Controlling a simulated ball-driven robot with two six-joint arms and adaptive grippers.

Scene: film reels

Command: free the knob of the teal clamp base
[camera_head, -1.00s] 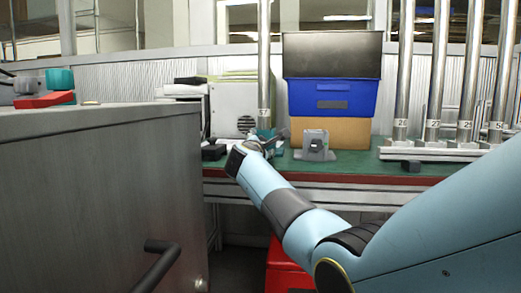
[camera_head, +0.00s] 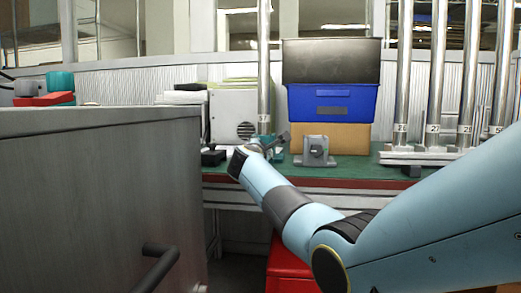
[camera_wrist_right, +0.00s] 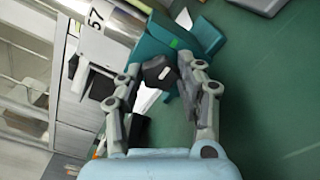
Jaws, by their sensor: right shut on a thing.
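The teal clamp base (camera_wrist_right: 160,34) shows at the top of the right wrist view, with a small green mark on it. Its dark knob (camera_wrist_right: 157,72) sticks out towards my right gripper (camera_wrist_right: 160,70). The gripper's two fingers are on either side of the knob, and it is shut on it. In the head view my right gripper (camera_head: 270,143) is small at the bench, and only a little teal of the base (camera_head: 278,156) shows behind it. A metal tube marked 57 (camera_head: 264,70) stands there. The knob cannot be made out in the head view. My left gripper is out of view.
A grey block with a knob (camera_head: 316,151) stands to the right on the green bench (camera_head: 352,166). Blue (camera_head: 333,102) and black (camera_head: 331,60) bins are stacked behind it. More numbered tubes (camera_head: 437,75) stand further right. A grey cabinet (camera_head: 95,200) fills the left.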

